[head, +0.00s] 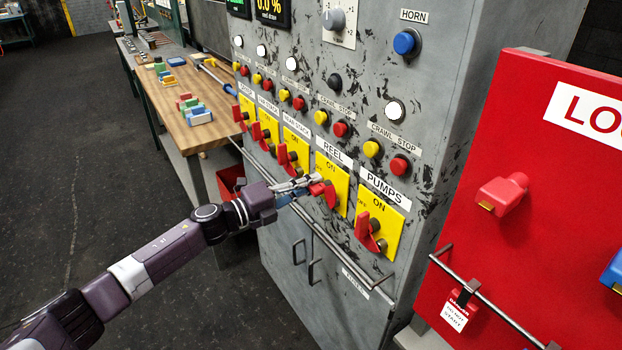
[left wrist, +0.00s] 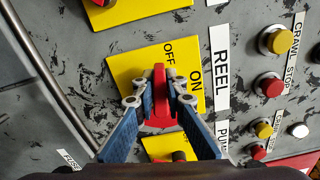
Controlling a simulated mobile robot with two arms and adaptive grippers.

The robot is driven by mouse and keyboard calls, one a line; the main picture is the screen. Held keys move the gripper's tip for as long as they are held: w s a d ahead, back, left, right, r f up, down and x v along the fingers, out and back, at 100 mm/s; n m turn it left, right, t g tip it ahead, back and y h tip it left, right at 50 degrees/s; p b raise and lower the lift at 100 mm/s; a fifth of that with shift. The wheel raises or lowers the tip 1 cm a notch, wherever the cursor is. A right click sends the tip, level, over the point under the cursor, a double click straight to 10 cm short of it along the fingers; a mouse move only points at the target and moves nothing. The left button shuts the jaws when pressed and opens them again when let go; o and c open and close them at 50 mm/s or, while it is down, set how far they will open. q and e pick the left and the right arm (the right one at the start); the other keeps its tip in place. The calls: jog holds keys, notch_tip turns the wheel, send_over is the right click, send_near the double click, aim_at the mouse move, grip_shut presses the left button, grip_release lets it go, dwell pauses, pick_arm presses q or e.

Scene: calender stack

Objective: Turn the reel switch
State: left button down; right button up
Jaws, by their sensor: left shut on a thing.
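The reel switch is a red handle (head: 329,193) on a yellow plate (head: 337,172) marked ON and OFF, under the REEL label (head: 334,152) on the grey cabinet. My left gripper (head: 318,186) is at this switch with its fingers on the handle. In the left wrist view the two blue-padded fingers (left wrist: 160,104) are closed on either side of the red handle (left wrist: 159,88). The handle's lower part is partly hidden between the fingers. My right gripper is not in view.
The PUMPS switch (head: 369,232) sits close to the right of the reel switch, and similar red switches sit to the left. A metal rail (head: 330,243) runs below them. A red lockout board (head: 520,240) stands at the right. A wooden bench (head: 190,125) is behind my left arm.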

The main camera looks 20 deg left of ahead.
pick_arm(q)
jog(key=shift+f+n+p, duration=0.25)
jog(key=shift+n+p, duration=0.1)
jog(key=shift+n, duration=0.75)
jog(key=c, duration=2)
grip_release()
jog(key=shift+o, duration=0.2)
jog(key=v, duration=1.2)
jog(key=shift+a, duration=0.1)
